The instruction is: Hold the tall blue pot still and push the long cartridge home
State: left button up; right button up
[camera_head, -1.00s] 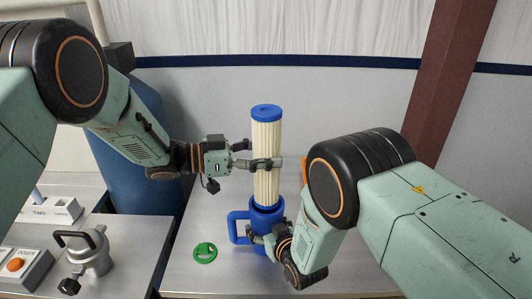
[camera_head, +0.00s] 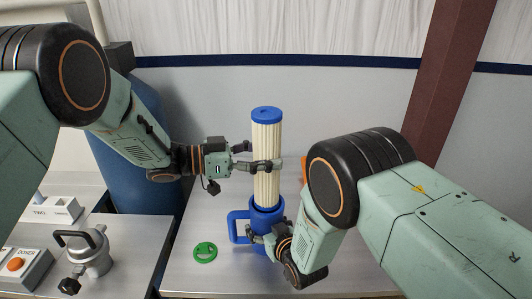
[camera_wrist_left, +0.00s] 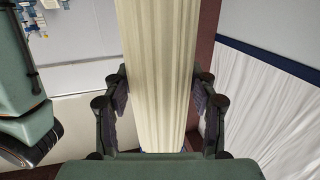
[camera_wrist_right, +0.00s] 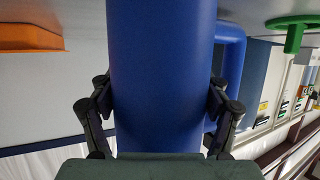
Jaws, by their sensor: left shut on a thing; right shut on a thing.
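The long cartridge (camera_head: 267,150) is cream, pleated and blue-capped. It stands upright with its lower end inside the blue pot (camera_head: 266,217). My left gripper (camera_head: 262,165) is shut on the cartridge around its middle; the left wrist view shows the pleats (camera_wrist_left: 160,75) between both fingers. The pot stands on the table with its handle (camera_head: 237,227) to the left. My right gripper (camera_head: 262,236) is shut on the pot's body low down; the right wrist view shows the blue wall (camera_wrist_right: 161,75) between the fingers. The cartridge's lower end is hidden inside the pot.
A green disc-shaped part (camera_head: 205,252) lies on the table left of the pot. A grey metal lidded vessel (camera_head: 88,252) with a black handle and a box with an orange button (camera_head: 22,266) stand at the left. An orange thing shows partly behind my right arm.

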aim_at(266, 188)
pick_arm(q)
jog(key=shift+a+f, duration=0.1)
jog(key=shift+f, duration=4.8)
pick_arm(e)
jog(key=shift+s+d+f, duration=0.1)
jog(key=shift+f, duration=0.1)
pick_arm(q)
jog(key=o, duration=1.3)
jog(key=shift+o, duration=0.2)
jog(key=v, duration=1.2)
pick_arm(e)
jog(key=o, duration=1.5)
jog(key=shift+r, duration=0.1)
jog(key=shift+c, duration=0.2)
jog(key=o, duration=0.4)
jog(key=shift+c, duration=0.2)
pick_arm(q)
jog(key=shift+w, duration=0.15)
